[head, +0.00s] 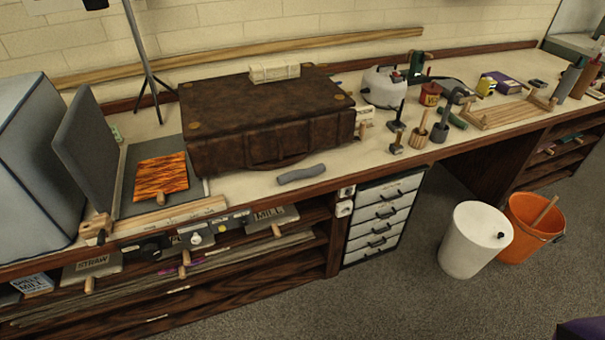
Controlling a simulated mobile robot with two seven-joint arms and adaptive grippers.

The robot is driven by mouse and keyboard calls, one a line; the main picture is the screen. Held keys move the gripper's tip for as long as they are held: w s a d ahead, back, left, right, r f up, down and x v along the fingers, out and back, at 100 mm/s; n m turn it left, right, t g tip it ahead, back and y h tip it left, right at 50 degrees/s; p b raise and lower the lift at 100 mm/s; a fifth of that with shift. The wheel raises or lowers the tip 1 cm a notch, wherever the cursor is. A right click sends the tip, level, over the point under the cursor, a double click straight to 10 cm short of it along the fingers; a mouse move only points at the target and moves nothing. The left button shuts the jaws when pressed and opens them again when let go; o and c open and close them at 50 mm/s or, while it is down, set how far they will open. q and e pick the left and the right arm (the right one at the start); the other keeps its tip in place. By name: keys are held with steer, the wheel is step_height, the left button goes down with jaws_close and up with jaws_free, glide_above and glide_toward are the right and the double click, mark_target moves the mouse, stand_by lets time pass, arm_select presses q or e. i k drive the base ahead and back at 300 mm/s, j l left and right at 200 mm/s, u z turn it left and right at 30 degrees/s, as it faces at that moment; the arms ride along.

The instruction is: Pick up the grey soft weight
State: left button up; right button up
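A grey soft weight (302,174) lies on the bench top near its front edge. It is a short, slightly bent grey roll, in front of the right part of a brown leather case (255,125) and apart from it. Neither of my grippers shows in the head view.
The case stands close behind the weight. An orange patterned board (161,174) lies to the left by an upright grey panel (88,148). Small tools (420,132) stand to the right. The bench top (360,168) right of the weight is bare. Drawers (383,217) and bins (476,240) are below.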

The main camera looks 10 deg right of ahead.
mark_target(282, 179)
steer(key=l+u, duration=0.2)
steer(key=u, duration=0.2)
steer(key=i+l+u, duration=0.1)
steer(key=u, duration=0.25)
steer(key=l+u, duration=0.6)
steer(key=l, duration=0.3)
steer(key=k+l+u, duration=0.2)
steer(key=l, duration=0.25)
steer(key=i, duration=0.1)
